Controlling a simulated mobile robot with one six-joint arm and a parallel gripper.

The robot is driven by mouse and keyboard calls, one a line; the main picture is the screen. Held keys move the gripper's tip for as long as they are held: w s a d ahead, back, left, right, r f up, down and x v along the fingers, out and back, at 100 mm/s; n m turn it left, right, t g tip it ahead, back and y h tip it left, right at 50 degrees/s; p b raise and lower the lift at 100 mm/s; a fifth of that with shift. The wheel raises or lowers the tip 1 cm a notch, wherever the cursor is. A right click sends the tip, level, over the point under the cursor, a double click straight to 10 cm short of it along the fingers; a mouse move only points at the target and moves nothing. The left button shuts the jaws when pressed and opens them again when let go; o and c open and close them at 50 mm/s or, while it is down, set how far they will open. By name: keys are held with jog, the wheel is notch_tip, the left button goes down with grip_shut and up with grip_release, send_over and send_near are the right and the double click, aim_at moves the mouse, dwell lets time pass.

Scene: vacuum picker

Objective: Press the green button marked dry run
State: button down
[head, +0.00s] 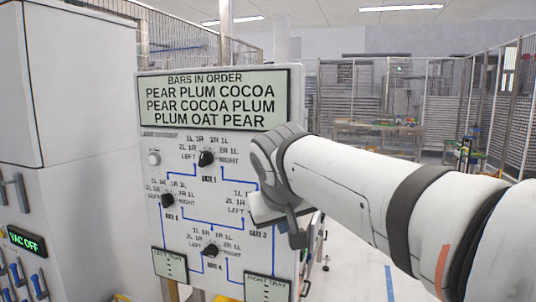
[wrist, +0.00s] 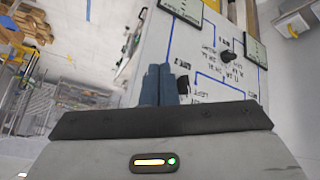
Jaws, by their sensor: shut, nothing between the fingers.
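I cannot make out a green button marked dry run in either view. The white panel (head: 225,170) stands upright ahead, with dark knobs, blue lines and a small round pale button (head: 154,158) at its upper left. My gripper (wrist: 158,86) is shut and empty, its two blue-grey fingers side by side in the wrist view. They point towards the panel's face, close to a dark knob (wrist: 183,85) partly beside them. Contact cannot be told. In the head view my arm's end covers the panel's right middle part and hides what lies there.
A sign (head: 214,98) listing bars in order tops the panel. Two small tray displays, left (head: 170,264) and right (head: 267,287), sit at its bottom. A grey cabinet with a lit VAC OFF display (head: 27,241) stands at left. Mesh fencing (head: 420,85) encloses the open floor behind.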

jog(key=w+a+r+t, duration=0.2)
jog(key=a+r, duration=0.4)
jog(key=r, duration=0.3)
jog(key=shift+w+a+r+p, duration=0.2)
jog(key=shift+w+r+p, duration=0.15)
jog(key=shift+r, duration=0.05)
jog(key=shift+w, duration=0.1)
jog(key=w+d+p, duration=0.3)
jog(key=w, duration=0.5)
jog(key=shift+w, duration=0.1)
dwell(1.4)
jog(key=shift+w+d+p, duration=0.2)
jog(key=shift+w+p, duration=0.15)
jog(key=shift+w, duration=0.05)
